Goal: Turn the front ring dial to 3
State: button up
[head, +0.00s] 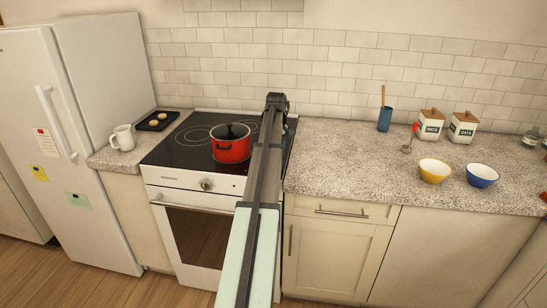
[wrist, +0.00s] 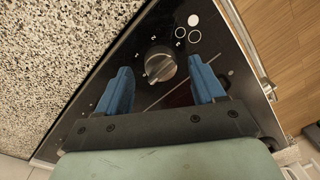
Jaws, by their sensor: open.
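In the wrist view a round silver dial (wrist: 161,67) with a raised grip bar sits on the black cooktop glass (wrist: 130,45). Small white marks surround it, too small to read, so I cannot tell its setting. Near it are printed circles, one filled white. My gripper (wrist: 159,64) is open, its blue fingers on either side of the dial with a visible gap on each side. I cannot tell how far above the glass the fingertips are. In the head view my arm covers the cooktop's right side, hiding the dial and fingers.
A red pot (head: 231,148) with a dark lid stands on the cooktop left of my arm. A separate knob (head: 206,184) is on the oven front. The granite counter (head: 335,160) right of the cooktop is clear nearby; bowls (head: 434,171) stand farther right.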

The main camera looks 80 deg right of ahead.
jog(key=shift+f, duration=0.9)
jog(key=shift+c, duration=0.3)
jog(key=c, duration=1)
